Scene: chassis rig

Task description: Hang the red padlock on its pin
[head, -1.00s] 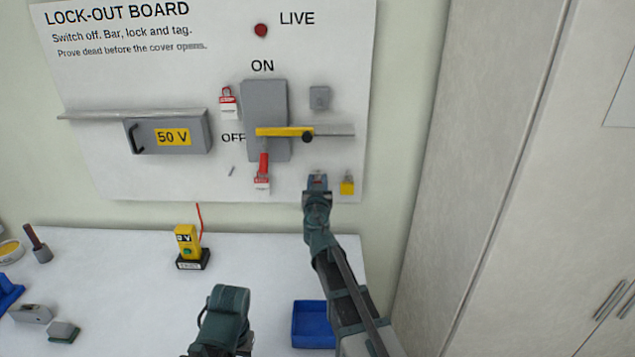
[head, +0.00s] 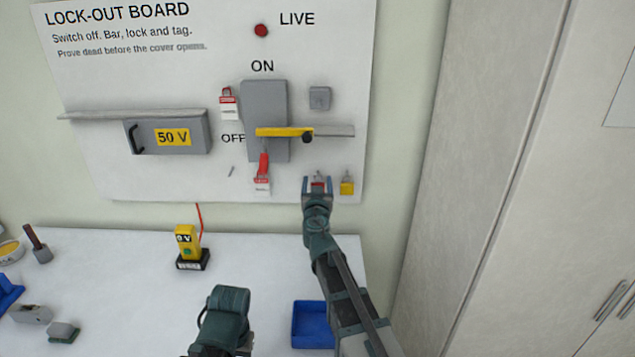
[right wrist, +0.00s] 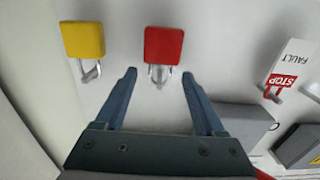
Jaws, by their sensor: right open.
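The red padlock (right wrist: 164,45) hangs on the board in the right wrist view, its shackle at a small metal pin (right wrist: 158,78). In the head view only a little of the red padlock (head: 318,183) shows between my fingers. My right gripper (right wrist: 160,74) is open, with one finger on each side of the padlock's shackle area and clear space beside both. It also shows in the head view (head: 317,182), low on the board. A left arm link shows at the bottom, but the left gripper's fingers do not.
A yellow padlock (head: 347,188) hangs close to the right of my right gripper. A red-and-white tag (head: 262,184) hangs to its left, below the grey switch box (head: 265,100) with a yellow bar (head: 283,132). A blue tray (head: 312,325) and a yellow tester (head: 188,241) stand on the table.

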